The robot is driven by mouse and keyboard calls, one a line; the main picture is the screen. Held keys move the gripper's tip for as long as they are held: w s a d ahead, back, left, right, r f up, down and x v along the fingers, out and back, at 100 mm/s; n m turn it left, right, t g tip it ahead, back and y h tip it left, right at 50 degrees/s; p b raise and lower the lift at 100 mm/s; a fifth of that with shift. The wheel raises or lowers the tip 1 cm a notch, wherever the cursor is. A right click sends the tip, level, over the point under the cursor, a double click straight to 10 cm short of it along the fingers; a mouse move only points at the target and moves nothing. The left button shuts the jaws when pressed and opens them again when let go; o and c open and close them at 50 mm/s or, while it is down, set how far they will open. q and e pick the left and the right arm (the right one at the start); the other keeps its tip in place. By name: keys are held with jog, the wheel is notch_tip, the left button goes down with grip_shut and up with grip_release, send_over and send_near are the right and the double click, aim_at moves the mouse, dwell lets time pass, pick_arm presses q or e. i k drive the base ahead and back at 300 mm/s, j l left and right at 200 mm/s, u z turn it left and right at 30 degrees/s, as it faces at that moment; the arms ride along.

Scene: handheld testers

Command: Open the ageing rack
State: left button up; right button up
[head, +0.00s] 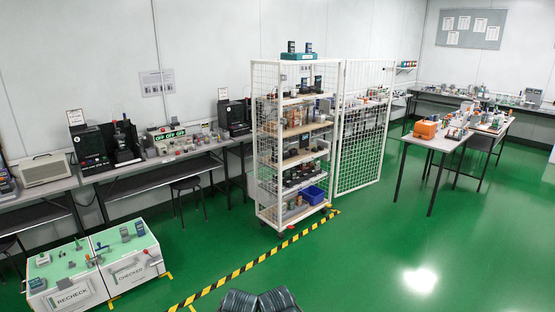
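The ageing rack (253,140) is a tall white wire-mesh cage on castors in the middle of the head view. Several shelves inside hold handheld testers and small boxes. A blue bin (313,195) sits on the bottom shelf. A white mesh door panel (360,135) stands swung out to the right of the rack, and the shelves show with no panel across their front. Two dark ribbed parts at the bottom edge look like mine. I see no gripper fingers, and neither gripper is near the rack.
Yellow-black floor tape (262,260) runs in front of the rack. White cabinets marked RECHECK and CHECKER (128,275) stand at the lower left. A workbench (150,163) lines the left wall. A table (440,143) stands at the right. The green floor (370,250) front right is clear.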

aim_at(303, 178)
jog(key=i+l+z, duration=0.1)
jog(key=i, duration=0.65)
jog(key=i+l+z, duration=0.1)
jog(key=i, duration=0.65)
jog(key=i+z, duration=0.1)
jog(key=i, duration=0.65)
jog(key=i+j+z, duration=0.1)
jog(key=i, duration=0.65)
jog(key=i+j+z, duration=0.1)
jog(key=i, duration=0.65)
jog(key=i+j+z, duration=0.1)
jog(key=i, duration=0.65)
jog(key=j, duration=0.1)
